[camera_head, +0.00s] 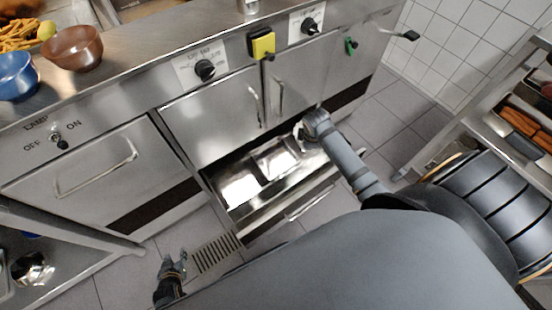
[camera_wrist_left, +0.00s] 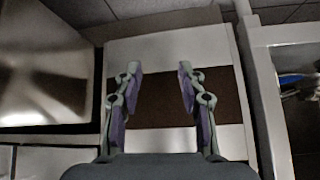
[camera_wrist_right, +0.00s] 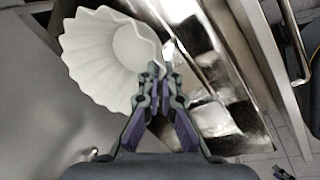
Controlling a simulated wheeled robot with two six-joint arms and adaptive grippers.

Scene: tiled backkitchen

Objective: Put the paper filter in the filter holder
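The white fluted paper filter (camera_wrist_right: 108,50) shows in the right wrist view, its wide pleated rim open toward the camera. My right gripper (camera_wrist_right: 158,72) is closed with its fingertips at the filter's edge, pinching it. In the head view the right gripper (camera_head: 306,128) is over the far right of an open drawer, with only a sliver of white filter (camera_head: 299,133) showing. My left gripper (camera_head: 175,266) is low at the bottom left, by the floor grate; in the left wrist view it (camera_wrist_left: 160,78) is open and empty. I cannot pick out the filter holder with certainty.
The open steel drawer (camera_head: 262,208) has bright compartments. Above it are cupboard doors and the counter with a brown bowl (camera_head: 73,47) and blue bowl (camera_head: 17,75). A low shelf at left holds a shiny dark item (camera_head: 32,268). A rack (camera_head: 475,110) stands at right.

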